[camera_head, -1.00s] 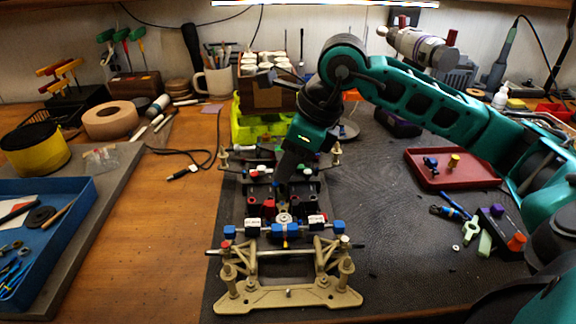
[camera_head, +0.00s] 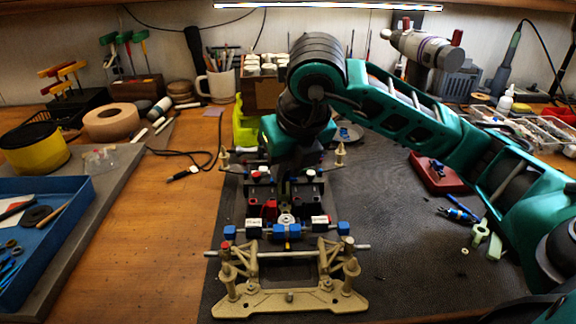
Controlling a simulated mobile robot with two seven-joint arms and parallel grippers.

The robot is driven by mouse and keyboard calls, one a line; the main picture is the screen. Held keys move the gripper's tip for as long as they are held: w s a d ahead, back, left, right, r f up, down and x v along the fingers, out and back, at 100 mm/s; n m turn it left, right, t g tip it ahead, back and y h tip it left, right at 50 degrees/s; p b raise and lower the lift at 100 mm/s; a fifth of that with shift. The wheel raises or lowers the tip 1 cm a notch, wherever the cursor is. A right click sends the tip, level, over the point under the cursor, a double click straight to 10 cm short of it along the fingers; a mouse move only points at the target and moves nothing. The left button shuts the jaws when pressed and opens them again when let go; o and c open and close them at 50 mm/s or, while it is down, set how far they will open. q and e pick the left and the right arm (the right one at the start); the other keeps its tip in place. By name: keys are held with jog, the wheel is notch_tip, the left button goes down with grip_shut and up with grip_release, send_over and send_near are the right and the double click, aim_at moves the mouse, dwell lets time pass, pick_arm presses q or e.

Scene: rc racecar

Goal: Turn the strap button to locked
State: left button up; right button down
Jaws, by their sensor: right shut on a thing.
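The tan race car chassis (camera_head: 290,299) lies lengthwise on the dark mat, with blue, red and black parts along its middle. My right arm comes in from the right, and its wrist hangs over the chassis's far half. My right gripper (camera_head: 286,160) points down there, shut on a small part among the chassis fittings, taken to be the strap button. The fingertips and that part are mostly hidden by the wrist and the chassis parts, so the button's turn cannot be read. My left gripper is out of view.
A red tray (camera_head: 436,176) and small tools lie on the mat at right. A blue tray (camera_head: 50,222) is at left. Bare wood lies left of the chassis.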

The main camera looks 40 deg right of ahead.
jog(key=shift+m, duration=0.5)
jog(key=shift+h, duration=0.3)
jog(key=c, duration=1.1)
grip_release()
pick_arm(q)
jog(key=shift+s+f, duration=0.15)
pick_arm(e)
jog(key=shift+o, duration=0.6)
pick_arm(q)
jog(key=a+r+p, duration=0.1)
jog(key=p, duration=0.1)
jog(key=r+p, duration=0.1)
jog(key=p, duration=0.1)
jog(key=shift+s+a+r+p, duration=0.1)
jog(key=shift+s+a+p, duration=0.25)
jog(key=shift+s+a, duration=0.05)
pick_arm(e)
jog(key=v, duration=1.3)
jog(key=shift+w, duration=0.2)
